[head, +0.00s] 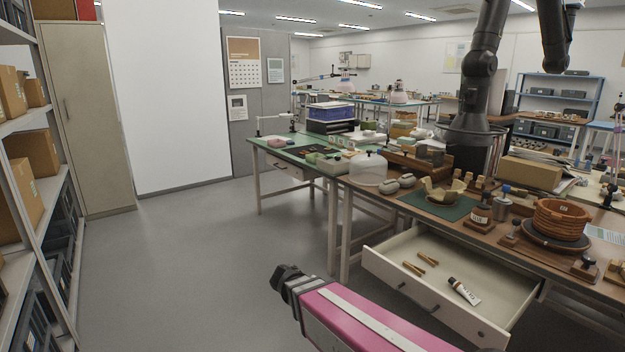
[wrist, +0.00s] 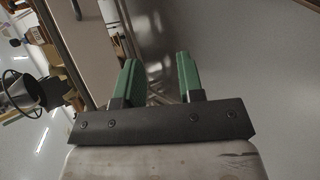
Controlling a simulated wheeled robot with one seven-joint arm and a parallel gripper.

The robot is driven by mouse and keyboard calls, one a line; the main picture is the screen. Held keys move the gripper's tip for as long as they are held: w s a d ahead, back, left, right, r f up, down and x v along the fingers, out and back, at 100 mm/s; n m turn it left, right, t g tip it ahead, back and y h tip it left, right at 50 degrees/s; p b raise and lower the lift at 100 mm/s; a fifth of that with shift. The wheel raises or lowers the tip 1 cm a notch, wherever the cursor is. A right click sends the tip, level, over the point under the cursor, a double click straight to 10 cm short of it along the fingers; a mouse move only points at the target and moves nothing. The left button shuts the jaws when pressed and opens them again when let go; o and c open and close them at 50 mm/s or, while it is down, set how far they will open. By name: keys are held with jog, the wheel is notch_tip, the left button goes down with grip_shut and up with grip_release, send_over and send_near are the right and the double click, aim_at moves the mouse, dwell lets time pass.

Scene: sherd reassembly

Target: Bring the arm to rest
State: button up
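My gripper (wrist: 157,70) shows in the wrist view with its two green fingers apart and nothing between them. Grey floor and thin metal legs show beyond the fingers. In the head view, a pink part of my arm with a black end reaches up from the bottom edge, in front of the bench and left of the open drawer (head: 478,299). I cannot make out the fingers there.
Shelving (head: 40,190) stands left; the floor (head: 200,270) between is clear.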

jog(key=w+d+f+m+y, duration=0.1)
jog(key=d+f+m+y, duration=0.2)
jog(key=d+y, duration=0.8)
jog(key=d, duration=0.2)
jog(key=shift+d+f+m, duration=0.3)
jog(key=shift+d, duration=0.05)
